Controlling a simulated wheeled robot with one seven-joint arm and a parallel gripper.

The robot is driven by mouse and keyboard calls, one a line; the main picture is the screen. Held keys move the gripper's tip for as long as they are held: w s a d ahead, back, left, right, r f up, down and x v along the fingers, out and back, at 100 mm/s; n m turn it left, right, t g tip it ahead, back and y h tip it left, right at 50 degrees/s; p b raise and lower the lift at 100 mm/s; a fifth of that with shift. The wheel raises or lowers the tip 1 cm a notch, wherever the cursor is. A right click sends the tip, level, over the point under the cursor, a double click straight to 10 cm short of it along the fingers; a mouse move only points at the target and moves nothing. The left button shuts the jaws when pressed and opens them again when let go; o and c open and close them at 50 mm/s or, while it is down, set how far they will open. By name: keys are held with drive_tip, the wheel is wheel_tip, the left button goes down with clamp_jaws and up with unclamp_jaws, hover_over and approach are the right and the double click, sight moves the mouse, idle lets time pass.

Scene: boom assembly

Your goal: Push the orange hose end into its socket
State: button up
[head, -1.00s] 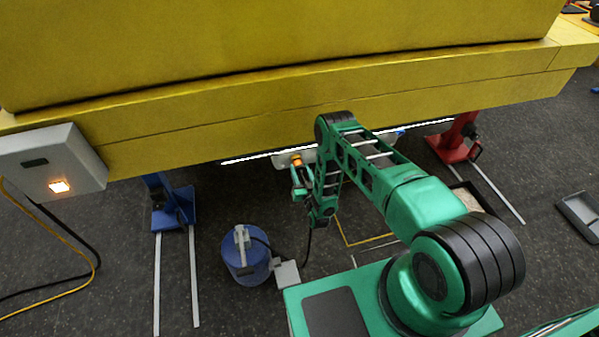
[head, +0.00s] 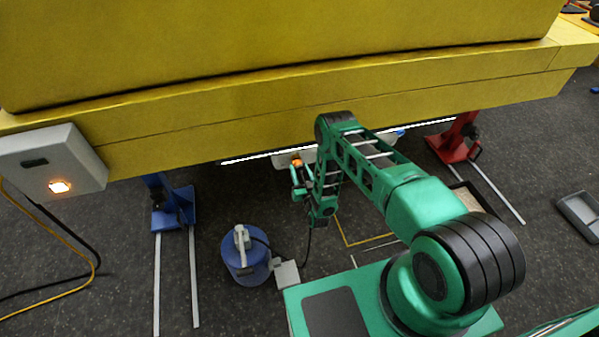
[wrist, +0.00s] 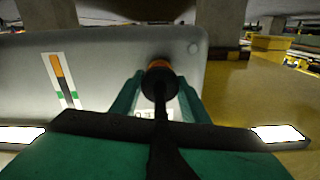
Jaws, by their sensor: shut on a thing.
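The orange hose end (wrist: 158,66) is in the middle of the wrist view, with a black hose running from it toward the camera. My gripper (wrist: 157,88) is shut on it, one green finger on each side. The hose end faces a pale grey panel (wrist: 100,65) and sits at or close to its surface. Any socket is hidden behind the hose end, so I cannot tell how deep it sits. In the head view my gripper (head: 298,174) is under the yellow boom's edge, with the orange end (head: 296,162) at its tip.
The yellow boom (head: 300,110) hangs low over my arm. A blue stand (head: 176,205) and a blue canister (head: 246,257) are at left. A red stand (head: 458,138) is at right. The grey panel has a label strip with orange and green marks (wrist: 60,78).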

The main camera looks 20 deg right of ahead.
drive_tip(key=shift+w, duration=0.4)
drive_tip(key=o, duration=1.1)
drive_tip(key=shift+c, duration=0.2)
drive_tip(key=s, duration=1)
drive_tip(key=shift+s, duration=0.35)
drive_tip(key=shift+f, duration=0.1)
